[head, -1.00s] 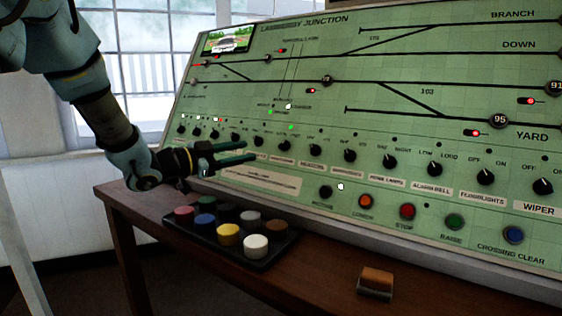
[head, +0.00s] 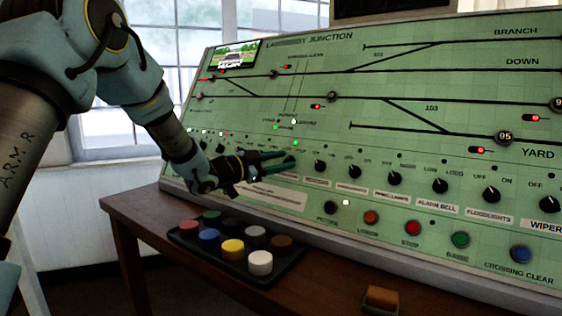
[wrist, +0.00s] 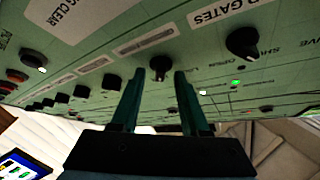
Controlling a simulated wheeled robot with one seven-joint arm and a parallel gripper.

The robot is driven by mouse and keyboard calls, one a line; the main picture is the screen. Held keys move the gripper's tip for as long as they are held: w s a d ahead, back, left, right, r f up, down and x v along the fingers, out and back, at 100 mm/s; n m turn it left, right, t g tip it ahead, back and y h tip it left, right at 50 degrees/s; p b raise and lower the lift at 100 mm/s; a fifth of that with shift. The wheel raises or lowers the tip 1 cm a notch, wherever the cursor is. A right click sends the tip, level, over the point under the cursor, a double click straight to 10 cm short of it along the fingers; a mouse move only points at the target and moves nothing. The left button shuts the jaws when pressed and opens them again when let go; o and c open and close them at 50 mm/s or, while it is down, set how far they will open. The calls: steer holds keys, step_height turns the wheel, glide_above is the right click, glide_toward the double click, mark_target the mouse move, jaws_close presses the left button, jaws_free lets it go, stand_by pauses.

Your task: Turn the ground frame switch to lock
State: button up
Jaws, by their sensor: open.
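The green control panel (head: 420,80) carries a row of black rotary switches. No label that I can read says ground frame, so I cannot tell for sure which switch it is. My gripper (head: 290,159) is open and empty, its two teal fingers pointing right at the left part of the row and hiding switches there. In the wrist view, my gripper (wrist: 160,75) has a black knob (wrist: 160,65) in line with the gap between its fingertips. I cannot tell whether they touch it. Another knob (wrist: 242,43) sits to the right, beside a label ending in "GATES".
Below the row are coloured push buttons (head: 412,228). A dark tray (head: 205,252) of coloured round pieces stands on the wooden table (head: 150,205), below my gripper. An orange-brown block (head: 382,298) lies at the front edge. A small screen (head: 237,55) is at the panel's upper left.

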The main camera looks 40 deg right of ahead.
jaws_close()
stand_by(0.4)
steer(key=shift+f+n, duration=0.1)
steer(key=shift+n, duration=0.2)
steer(key=n+t+b, duration=0.2)
steer(key=n, duration=0.1)
steer(key=shift+s+f+n+h, duration=0.15)
steer(key=shift+s+n+h, duration=0.05)
steer(key=shift+n+h, duration=0.1)
steer(key=n+t+b, duration=0.2)
steer(key=n+t, duration=0.1)
steer(key=n, duration=0.2)
steer(key=shift+s, duration=0.2)
steer(key=n+t+b, duration=0.1)
steer(key=n+t, duration=0.1)
steer(key=n, duration=0.1)
steer(key=n+t+y, duration=0.1)
steer(key=n, duration=0.2)
steer(key=shift+s+d+t+y+b, duration=0.1)
steer(key=shift+s+t+y+b, duration=0.1)
steer(key=shift+t+y+b, duration=0.15)
steer(key=shift+r+n+t+y, duration=0.1)
steer(key=shift+n+t+y, duration=0.4)
steer(key=shift+n, duration=0.55)
steer(key=shift+r+n+t+y, duration=0.1)
steer(key=shift+n+t+y, duration=0.35)
steer(key=shift+n, duration=0.6)
